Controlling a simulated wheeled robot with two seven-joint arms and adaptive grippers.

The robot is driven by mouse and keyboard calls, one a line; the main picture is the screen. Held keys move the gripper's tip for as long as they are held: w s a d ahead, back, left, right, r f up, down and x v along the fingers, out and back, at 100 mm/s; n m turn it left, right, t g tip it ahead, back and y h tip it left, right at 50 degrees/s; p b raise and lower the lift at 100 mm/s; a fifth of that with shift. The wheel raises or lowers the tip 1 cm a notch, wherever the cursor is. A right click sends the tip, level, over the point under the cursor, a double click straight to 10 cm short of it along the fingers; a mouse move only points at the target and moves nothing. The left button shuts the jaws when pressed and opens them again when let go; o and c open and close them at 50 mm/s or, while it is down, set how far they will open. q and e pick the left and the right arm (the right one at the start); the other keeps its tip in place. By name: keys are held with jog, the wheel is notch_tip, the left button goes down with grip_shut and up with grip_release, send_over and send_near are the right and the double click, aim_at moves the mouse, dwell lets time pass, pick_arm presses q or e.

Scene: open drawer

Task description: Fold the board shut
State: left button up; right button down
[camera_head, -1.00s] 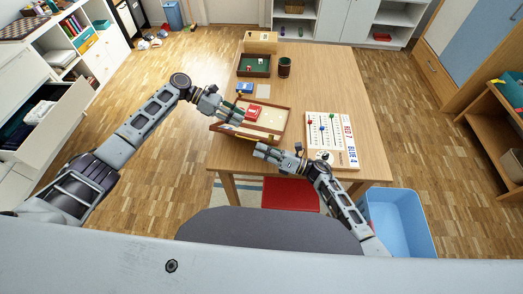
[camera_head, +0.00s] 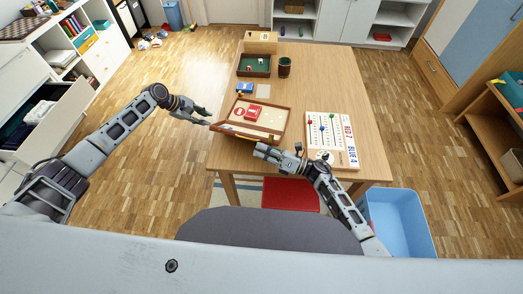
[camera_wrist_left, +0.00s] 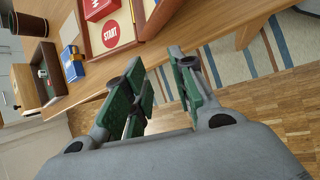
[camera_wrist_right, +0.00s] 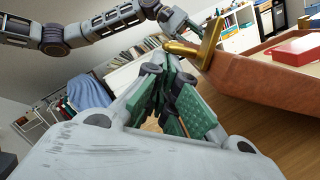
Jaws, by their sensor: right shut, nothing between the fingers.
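The board (camera_head: 284,122) lies open on the table as a shallow brown-rimmed tray with a pale inside. A red box (camera_head: 252,111) sits in it, beside a round red START mark. A low brown panel runs along its front edge; whether it is a folding half I cannot tell. My left gripper (camera_head: 208,117) is open and empty, just left of the board, apart from it. The left wrist view shows its spread green-padded fingers (camera_wrist_left: 158,90). My right gripper (camera_head: 259,151) is shut and empty at the board's front side. In the right wrist view, a brass piece (camera_wrist_right: 208,45) stands at the board's corner.
A scoring board with pegs (camera_head: 332,135) lies to the right. Behind are a blue card box (camera_head: 244,87), a dice tray (camera_head: 254,72) and a dark cup (camera_head: 285,67). The table (camera_head: 325,80) is clear at the back right. A grey chair back (camera_head: 270,232) stands in front.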

pick_arm(q)
jog(key=s+a+f+m+y, duration=0.1)
jog(key=s+f+m+y, duration=0.15)
jog(key=s+f, duration=0.6)
jog(key=s+a+f+m+y, duration=0.1)
jog(key=s+a+f+m, duration=0.2)
jog(key=f, duration=1.1)
jog(key=s+f+m+y, duration=0.2)
jog(key=s+f, duration=0.5)
jog(key=f, duration=0.4)
jog(key=s+d+f+m, duration=0.2)
jog(key=s+f, duration=0.3)
jog(key=s, duration=0.8)
jog(key=s+d+f+m+g+y, duration=0.1)
jog(key=s+f+m, duration=0.4)
jog(key=s, duration=0.9)
jog(key=s+d+f+m+g, duration=0.1)
jog(key=s+d+f+m, duration=0.2)
jog(key=s, duration=1)
notch_tip(320, 180, down, 3)
jog(key=shift+s+f+m, duration=0.15)
jog(key=shift+s+m, duration=0.05)
jog(key=shift+m, duration=0.25)
jog(key=shift+d, duration=0.1)
